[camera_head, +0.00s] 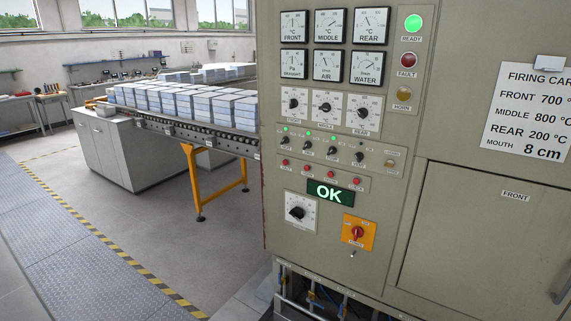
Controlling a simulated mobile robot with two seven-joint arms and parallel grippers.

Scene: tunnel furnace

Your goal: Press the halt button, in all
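The furnace control panel (275,225) fills the middle of the head view. Several small red buttons (331,175) sit in a row below the toggle switches; their labels are too small to read, so I cannot tell which one is the halt button. A green OK display (330,193) is lit below that row. A red rotary knob (357,232) sits on an orange plate below the display. The green READY lamp (413,23) is lit; the red FAULT lamp (408,61) looks dark. Neither of my grippers is in view.
Dial gauges (328,26) and black knobs (325,107) are above the buttons. A furnace door (480,240) and a paper firing card (528,110) are at the right. A conveyor (190,128) carrying pale blocks runs in from the left. The floor (150,225) before it is clear.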

